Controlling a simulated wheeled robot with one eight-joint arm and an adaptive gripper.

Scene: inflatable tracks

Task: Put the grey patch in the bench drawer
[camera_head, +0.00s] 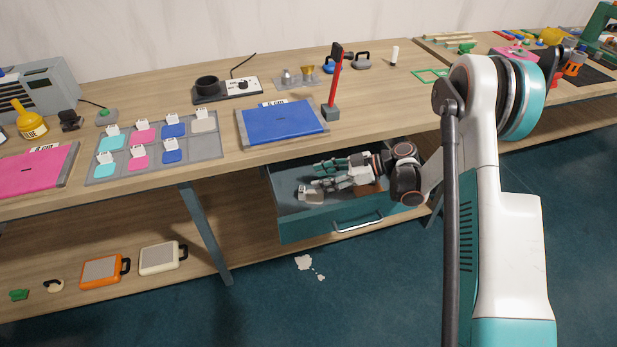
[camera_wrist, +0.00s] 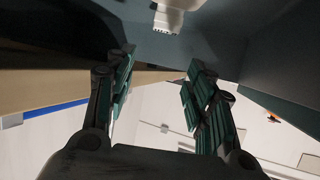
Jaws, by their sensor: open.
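The bench drawer (camera_head: 330,229) is pulled out below the bench top, teal with a pale handle on its front. A small greyish patch with a white tag (camera_head: 309,193) lies in the drawer towards its left side. My gripper (camera_head: 320,174) is inside the drawer opening, fingers pointing left, just above and beside that patch. It is open, and the wrist view shows nothing between its fingers (camera_wrist: 160,64). A pale piece (camera_wrist: 172,17) shows beyond the fingertips there, apart from them. Another grey patch (camera_head: 203,124) sits in the patch tray's upper right slot.
The grey patch tray (camera_head: 155,151) holds cyan, pink and blue patches; its lower right slot is empty. A blue mat (camera_head: 282,122) and a red tool in a stand (camera_head: 333,85) are on the bench above the drawer. White scraps (camera_head: 304,262) lie on the floor.

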